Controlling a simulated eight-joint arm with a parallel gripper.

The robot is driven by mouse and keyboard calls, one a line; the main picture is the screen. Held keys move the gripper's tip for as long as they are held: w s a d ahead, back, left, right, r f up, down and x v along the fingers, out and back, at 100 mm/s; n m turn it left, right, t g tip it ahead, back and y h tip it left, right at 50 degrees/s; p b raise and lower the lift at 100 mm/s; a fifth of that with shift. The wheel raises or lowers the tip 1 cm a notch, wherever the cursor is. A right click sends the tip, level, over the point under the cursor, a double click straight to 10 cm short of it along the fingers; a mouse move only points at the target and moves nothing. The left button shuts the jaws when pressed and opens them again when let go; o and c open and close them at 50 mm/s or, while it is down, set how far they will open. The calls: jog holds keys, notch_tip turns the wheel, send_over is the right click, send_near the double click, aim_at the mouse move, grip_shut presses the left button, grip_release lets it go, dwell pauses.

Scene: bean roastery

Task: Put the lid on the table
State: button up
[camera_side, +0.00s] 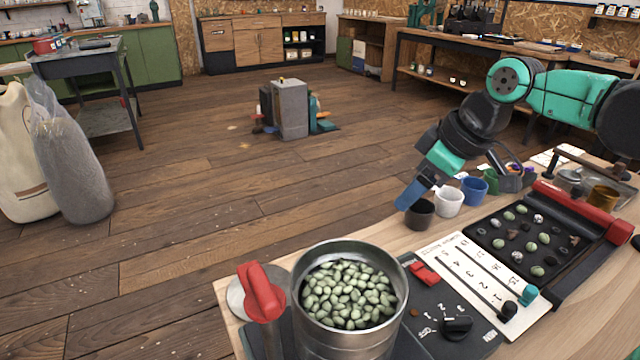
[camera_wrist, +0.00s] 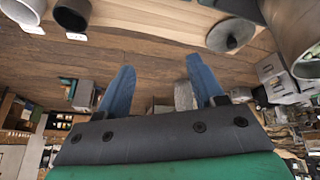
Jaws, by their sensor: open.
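A round grey disc with a small knob, which looks like the lid (camera_wrist: 229,36), lies at the table edge in the wrist view. In the side view the grey disc (camera_side: 236,298) is partly hidden behind a red handle, left of the metal pot (camera_side: 345,338). The pot has no cover and is full of pale green beans (camera_side: 348,293). My gripper (camera_side: 409,196) has blue fingers and is above the far table edge, close to the black cup and well apart from the disc. In the wrist view my gripper (camera_wrist: 160,63) is open, with nothing between its fingers.
A black cup (camera_side: 420,214), a white cup (camera_side: 449,203) and a blue cup (camera_side: 474,190) stand near my gripper. The red handle (camera_side: 262,292) rises beside the pot. A slider panel (camera_side: 470,282) and a black bean tray (camera_side: 520,240) fill the right side.

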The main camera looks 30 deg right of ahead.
jog(key=s+d+f+m+t+h, duration=0.1)
jog(key=s+d+f+m+t, duration=0.1)
jog(key=s+d+f+m, duration=0.1)
jog(key=shift+s+d+f+m, duration=0.25)
jog(key=shift+s+m, duration=0.45)
jog(key=shift+m, duration=0.4)
